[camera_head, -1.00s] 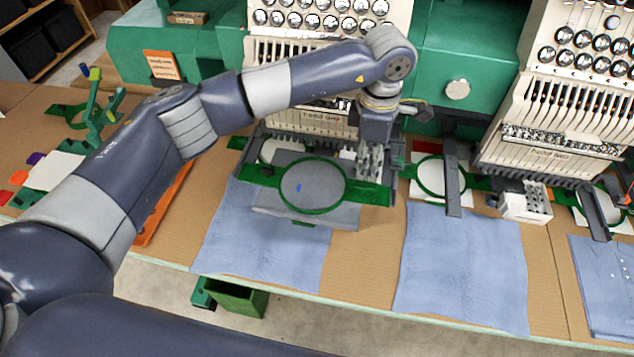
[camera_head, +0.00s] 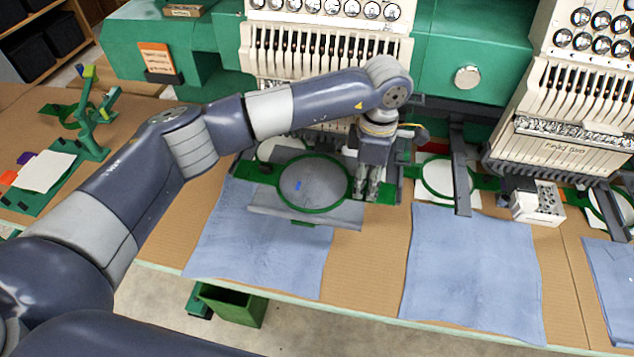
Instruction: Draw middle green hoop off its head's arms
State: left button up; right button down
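A green hoop (camera_head: 316,209) holds grey cloth with a small blue mark and lies in front of the left visible machine head (camera_head: 322,50). Its left green bracket (camera_head: 262,170) shows; the right bracket is mostly hidden by my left gripper. My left gripper (camera_head: 369,192) points down at the hoop's right side, its fingers close together. I cannot tell whether they are shut on the bracket. My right gripper is not in view.
Blue cloths (camera_head: 262,245) (camera_head: 470,272) lie on the brown table toward its front edge. A white block (camera_head: 537,203) stands by the right head (camera_head: 575,125). A dark bar (camera_head: 460,175) runs beside the right hoop. A green bin (camera_head: 233,304) is below the table.

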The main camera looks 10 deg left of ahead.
pick_arm(q)
grip_shut()
jog(key=shift+r, duration=0.2)
jog(key=shift+r, duration=0.35)
jog(key=shift+s, duration=3.5)
jog(key=shift+r, duration=0.15)
